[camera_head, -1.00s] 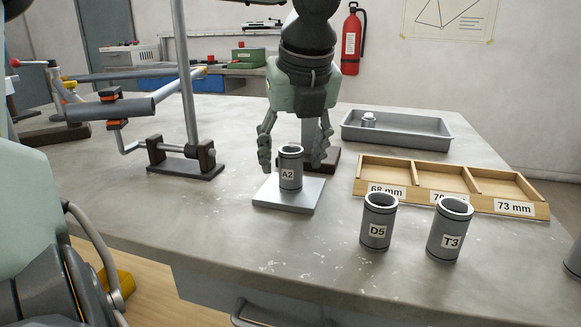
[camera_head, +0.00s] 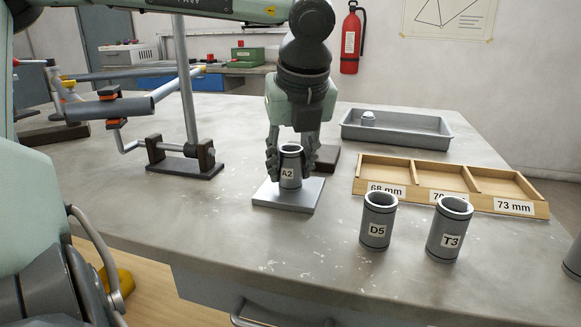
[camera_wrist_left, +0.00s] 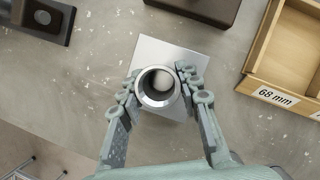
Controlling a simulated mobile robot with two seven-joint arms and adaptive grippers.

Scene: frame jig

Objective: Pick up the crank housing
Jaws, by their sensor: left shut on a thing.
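A grey metal tube labelled A2 (camera_head: 290,180), which I take as the crank housing, stands upright on a light square plate (camera_head: 305,200). My left gripper (camera_head: 291,165) comes down from above, its fingers shut on the tube from both sides. In the left wrist view the gripper (camera_wrist_left: 160,76) has one finger on each side of the tube's open rim (camera_wrist_left: 158,102), and the plate (camera_wrist_left: 165,47) shows beneath. The tube's base appears to rest on the plate. My right gripper is not in view.
Similar tubes, D5 (camera_head: 377,222) and T3 (camera_head: 449,230), stand to the right. Behind them is a wooden tray (camera_head: 453,206) with labelled compartments, and a grey metal bin (camera_head: 397,138) farther back. A jig with a post (camera_head: 186,90) stands to the left. The front left tabletop is clear.

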